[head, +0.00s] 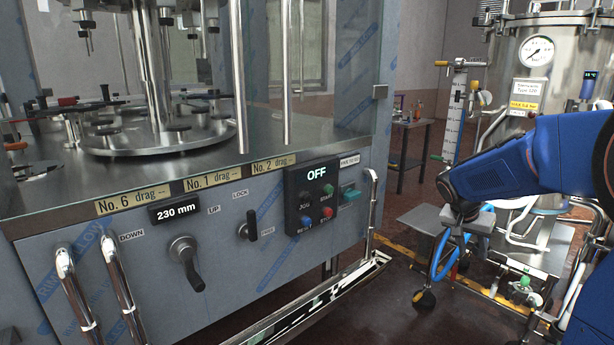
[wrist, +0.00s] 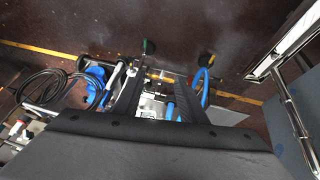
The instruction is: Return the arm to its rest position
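My blue arm (head: 520,155) reaches in from the right edge of the head view, bent down at the wrist. My gripper (head: 458,222) hangs at its end, to the right of the filling machine (head: 225,235) and clear of its front panel. In the wrist view, the two dark fingers of my gripper (wrist: 158,95) stand apart. Between them I see only floor and cart parts farther below, so it looks open and empty. The fingertips are small and dark in the head view.
The machine panel carries a black handle (head: 187,262), a lock lever (head: 250,227) and a control box (head: 313,195) reading OFF. A steel tank (head: 555,65) on a wheeled cart with blue hoses (head: 437,258) stands at right. A small table (head: 412,140) is behind. Dark floor lies between.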

